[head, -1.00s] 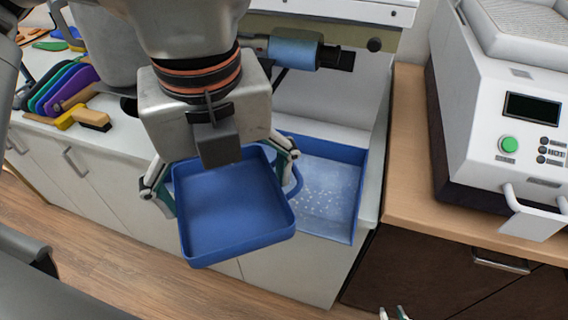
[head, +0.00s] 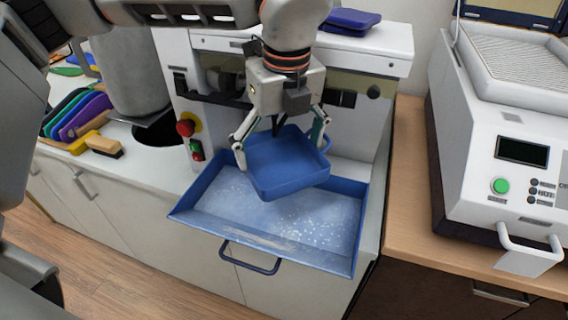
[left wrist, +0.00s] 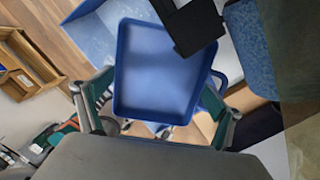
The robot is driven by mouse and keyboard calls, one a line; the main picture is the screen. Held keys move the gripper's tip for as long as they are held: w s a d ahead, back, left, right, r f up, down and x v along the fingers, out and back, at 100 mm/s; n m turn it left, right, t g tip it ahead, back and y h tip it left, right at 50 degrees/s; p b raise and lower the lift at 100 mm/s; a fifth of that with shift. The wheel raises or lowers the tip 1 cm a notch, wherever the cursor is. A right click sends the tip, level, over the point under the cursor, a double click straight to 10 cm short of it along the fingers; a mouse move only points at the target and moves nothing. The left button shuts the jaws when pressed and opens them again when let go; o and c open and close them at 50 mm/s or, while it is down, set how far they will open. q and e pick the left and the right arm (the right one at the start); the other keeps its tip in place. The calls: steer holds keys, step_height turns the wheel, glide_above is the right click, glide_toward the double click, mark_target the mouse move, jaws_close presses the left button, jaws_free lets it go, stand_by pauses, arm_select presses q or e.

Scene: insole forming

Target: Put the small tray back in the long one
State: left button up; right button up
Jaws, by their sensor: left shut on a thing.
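The small tray (head: 287,168) is blue, square and shallow, and looks empty. My left gripper (head: 280,140) is shut on it and holds it above the back part of the long tray, slightly tilted toward the head camera. The left wrist view shows the small tray (left wrist: 160,72) between the two fingers. The long tray (head: 215,233) is blue with a front handle and pale dust and specks on its floor. It sits below the machine on the white counter, and the small tray hides part of its back. My right gripper is not seen.
The machine with a red stop button (head: 186,127) stands behind the trays. Left are a brush (head: 104,146) and several coloured insoles (head: 75,112). Right, a white device with a green button (head: 500,186) stands on a wooden counter (head: 410,190).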

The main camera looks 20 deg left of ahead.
mark_target(285, 159)
arm_select(q)
steer(key=shift+w+r, duration=0.15)
steer(key=shift+w, duration=0.85)
step_height(285, 159, down, 3)
steer(key=shift+s+r, duration=0.15)
steer(key=shift+f+p, duration=0.6)
steer(key=shift+f, duration=1.35)
steer(key=shift+f+p, duration=0.25)
steer(key=shift+p, duration=0.05)
steer(key=shift+f, duration=0.1)
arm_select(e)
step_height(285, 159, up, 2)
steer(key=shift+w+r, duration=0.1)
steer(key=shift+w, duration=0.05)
arm_select(q)
steer(key=shift+d, duration=0.1)
steer(key=shift+w+f+b, duration=0.2)
steer(key=shift+f+b, duration=0.1)
steer(key=shift+b, duration=0.2)
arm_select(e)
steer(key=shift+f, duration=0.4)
arm_select(q)
steer(key=shift+f+b, duration=0.35)
steer(key=shift+b, duration=0.1)
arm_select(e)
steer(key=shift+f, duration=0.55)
